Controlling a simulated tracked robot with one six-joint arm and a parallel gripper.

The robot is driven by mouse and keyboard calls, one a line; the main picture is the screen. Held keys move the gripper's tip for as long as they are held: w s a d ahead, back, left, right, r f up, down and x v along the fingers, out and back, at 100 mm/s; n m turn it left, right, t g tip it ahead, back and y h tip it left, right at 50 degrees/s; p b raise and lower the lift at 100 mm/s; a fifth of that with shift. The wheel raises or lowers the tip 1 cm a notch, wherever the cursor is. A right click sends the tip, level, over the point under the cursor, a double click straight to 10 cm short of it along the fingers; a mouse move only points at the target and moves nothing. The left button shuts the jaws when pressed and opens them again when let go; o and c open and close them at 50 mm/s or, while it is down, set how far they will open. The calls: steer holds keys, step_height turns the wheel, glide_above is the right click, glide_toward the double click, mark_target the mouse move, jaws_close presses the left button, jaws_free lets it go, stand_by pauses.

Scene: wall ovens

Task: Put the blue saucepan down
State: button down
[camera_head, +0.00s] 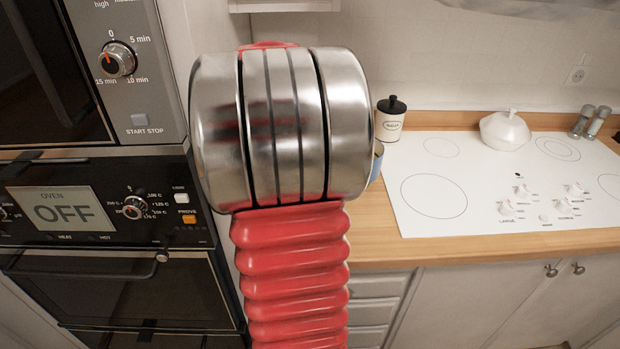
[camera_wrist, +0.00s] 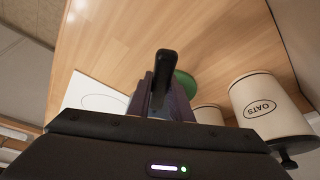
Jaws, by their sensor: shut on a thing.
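In the wrist view my gripper (camera_wrist: 160,98) is shut on the blue saucepan by its black handle (camera_wrist: 167,62), which sticks up past the jaws. The pan's body is hidden behind the gripper in that view. In the head view a small blue edge with a pale inside, which looks like the saucepan (camera_head: 377,161), shows just right of my arm, by the counter. My arm covers the rest, and my gripper is not visible there. I cannot tell whether the pan touches the counter.
The wooden counter (camera_wrist: 125,35) has bare room in the wrist view. An oats canister (camera_wrist: 262,100) and a green round thing (camera_wrist: 186,82) are close to the gripper. A lidded canister (camera_head: 391,120), white hob (camera_head: 460,215), white pot (camera_head: 504,131) and shakers (camera_head: 590,122) stand right; ovens (camera_head: 110,220) left.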

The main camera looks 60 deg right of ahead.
stand_by(0.3)
steer(key=shift+f, duration=1.9)
steer(key=c, duration=1.6)
jaws_free()
steer(key=v, duration=1.2)
